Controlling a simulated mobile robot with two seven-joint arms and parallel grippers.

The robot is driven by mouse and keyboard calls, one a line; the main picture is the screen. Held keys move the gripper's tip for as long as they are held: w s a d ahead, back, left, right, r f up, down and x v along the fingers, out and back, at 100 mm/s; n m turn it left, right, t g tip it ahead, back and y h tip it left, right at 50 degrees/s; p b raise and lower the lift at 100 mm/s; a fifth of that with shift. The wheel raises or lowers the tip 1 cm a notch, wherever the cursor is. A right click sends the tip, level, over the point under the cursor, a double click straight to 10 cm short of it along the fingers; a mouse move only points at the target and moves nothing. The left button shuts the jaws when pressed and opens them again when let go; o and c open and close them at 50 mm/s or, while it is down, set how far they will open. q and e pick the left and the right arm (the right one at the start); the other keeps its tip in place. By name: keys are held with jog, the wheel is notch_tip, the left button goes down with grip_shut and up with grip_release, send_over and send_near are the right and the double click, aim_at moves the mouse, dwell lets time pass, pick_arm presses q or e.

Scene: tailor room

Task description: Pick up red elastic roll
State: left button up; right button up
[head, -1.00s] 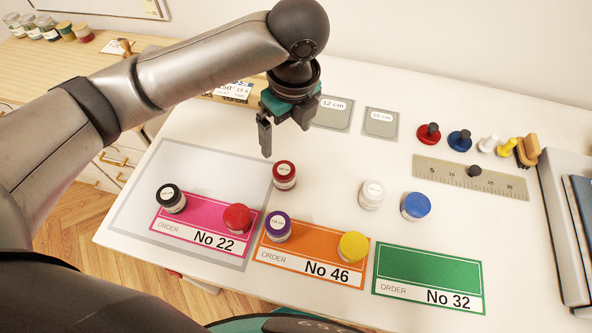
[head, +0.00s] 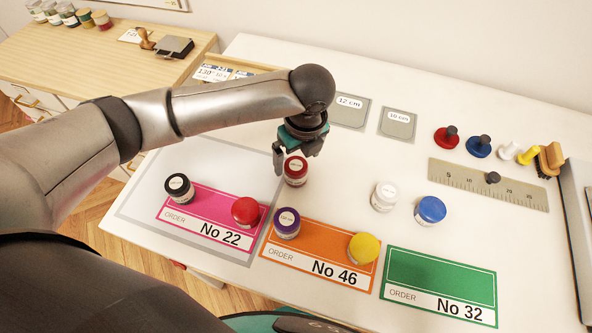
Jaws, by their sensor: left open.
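A dark red roll with a white label on top (head: 296,171) stands upright on the white table, behind the order cards. My left gripper (head: 294,160) is open and low, right at this roll. One finger is beside the roll's left side; the other is behind or above it. I cannot tell whether the fingers touch it. A second, brighter red roll (head: 246,211) sits on the pink No 22 card (head: 205,205). My right gripper is not in view.
A black roll (head: 179,187) is on the pink card; a purple roll (head: 287,223) and a yellow roll (head: 364,247) are on the orange card (head: 320,255). White (head: 384,196) and blue (head: 430,210) rolls stand to the right. The green card (head: 440,280) is empty.

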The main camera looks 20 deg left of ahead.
aim_at(296, 165)
pick_arm(q)
jog(key=f, duration=0.3)
jog(key=shift+a+f, duration=0.2)
jog(key=shift+a, duration=0.05)
jog(key=c, duration=1.4)
jog(key=shift+r, duration=0.15)
jog(key=shift+c, duration=0.2)
